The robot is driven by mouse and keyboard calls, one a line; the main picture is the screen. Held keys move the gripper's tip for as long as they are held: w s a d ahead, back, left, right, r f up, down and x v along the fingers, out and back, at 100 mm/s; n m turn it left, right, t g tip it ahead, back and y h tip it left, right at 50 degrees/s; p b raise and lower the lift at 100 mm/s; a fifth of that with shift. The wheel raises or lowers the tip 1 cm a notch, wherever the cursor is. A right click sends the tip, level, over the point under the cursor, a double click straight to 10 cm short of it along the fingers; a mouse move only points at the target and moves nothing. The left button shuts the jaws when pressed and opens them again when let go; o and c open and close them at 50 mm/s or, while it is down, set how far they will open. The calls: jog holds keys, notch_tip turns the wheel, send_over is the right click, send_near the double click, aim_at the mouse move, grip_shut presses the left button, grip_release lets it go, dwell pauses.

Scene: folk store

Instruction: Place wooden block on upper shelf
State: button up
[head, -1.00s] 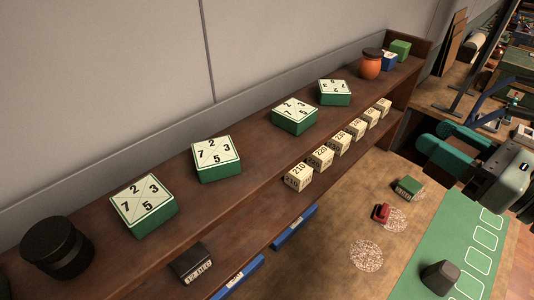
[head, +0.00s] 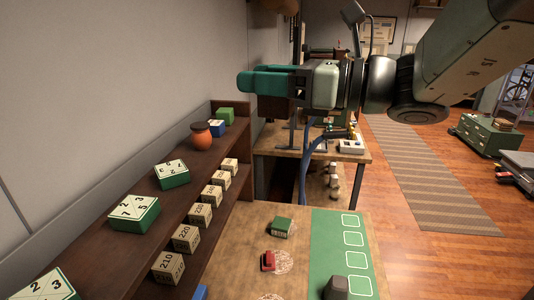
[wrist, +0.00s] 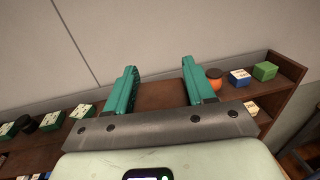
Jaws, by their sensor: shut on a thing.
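My gripper (head: 268,82) is at the top middle of the head view, raised above the level of the shelf's far end. Its green fingers are apart, shut on a brown wooden block (head: 271,108), which shows below them. In the wrist view the block (wrist: 160,96) fills the gap between the fingers. The upper shelf (head: 140,245) is a long dark wood board along the wall at left. It also shows behind the gripper in the wrist view.
The upper shelf bears green numbered boxes (head: 134,213), an orange jar (head: 201,136), a blue box (head: 217,128) and a green block (head: 226,115). A table (head: 230,270) holds a red item (head: 268,262) and a green mat (head: 343,225).

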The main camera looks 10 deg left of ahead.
jog(key=w+a+n+g, duration=0.1)
jog(key=w+a, duration=0.3)
jog(key=a, duration=0.5)
jog(key=w+a+n+g, duration=0.1)
jog(key=w+a+g, duration=0.15)
jog(key=a, duration=0.75)
jog(key=shift+t, duration=0.45)
jog(key=shift+w+d+f, duration=0.15)
jog(key=shift+f, duration=2.45)
jog(key=shift+w+d+f, duration=0.1)
jog(key=shift+w+f, duration=0.05)
jog(key=shift+f, duration=2.4)
jog(key=shift+w+d+f, duration=0.15)
jog(key=shift+f, duration=2.45)
jog(key=shift+f, duration=0.1)
jog(key=o, duration=1.1)
jog(key=shift+f, duration=0.1)
jog(key=shift+c, duration=0.2)
